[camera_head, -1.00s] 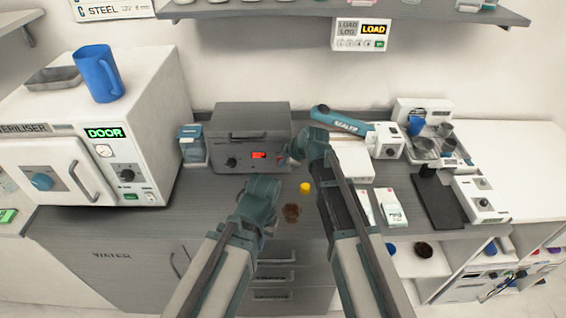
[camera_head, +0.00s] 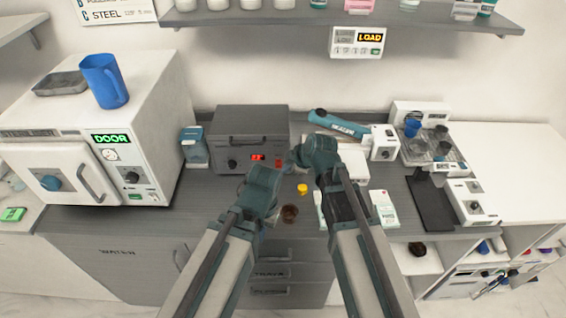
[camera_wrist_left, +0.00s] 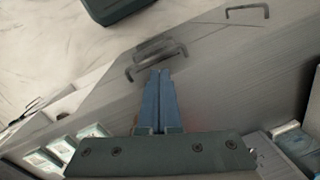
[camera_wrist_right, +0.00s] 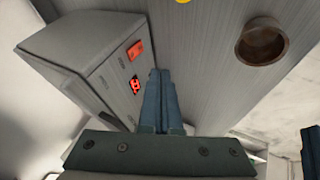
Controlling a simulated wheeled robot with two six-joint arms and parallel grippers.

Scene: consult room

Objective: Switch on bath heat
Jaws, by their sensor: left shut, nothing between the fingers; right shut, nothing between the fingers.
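The bath is a grey box (camera_head: 250,125) with a lid handle, standing at the back of the counter. Its front has a dark knob, a lit red display (camera_head: 258,157) and a red switch (camera_head: 279,163) at the right end. In the right wrist view the display (camera_wrist_right: 135,86) and the orange-red switch (camera_wrist_right: 135,50) show on the front panel. My right gripper (camera_head: 293,158) is shut and empty, close to the bath's front right; its tips (camera_wrist_right: 160,72) appear beside the switch, apparently not touching it. My left gripper (camera_head: 245,186) is shut and empty, lower, in front of the bath.
A brown round dish (camera_head: 289,213) and a small yellow item (camera_head: 302,188) lie on the counter near the grippers. A steriliser (camera_head: 92,140) stands left, a blue scaler handpiece (camera_head: 340,123) and white boxes right. Drawer handles show in the left wrist view (camera_wrist_left: 157,62).

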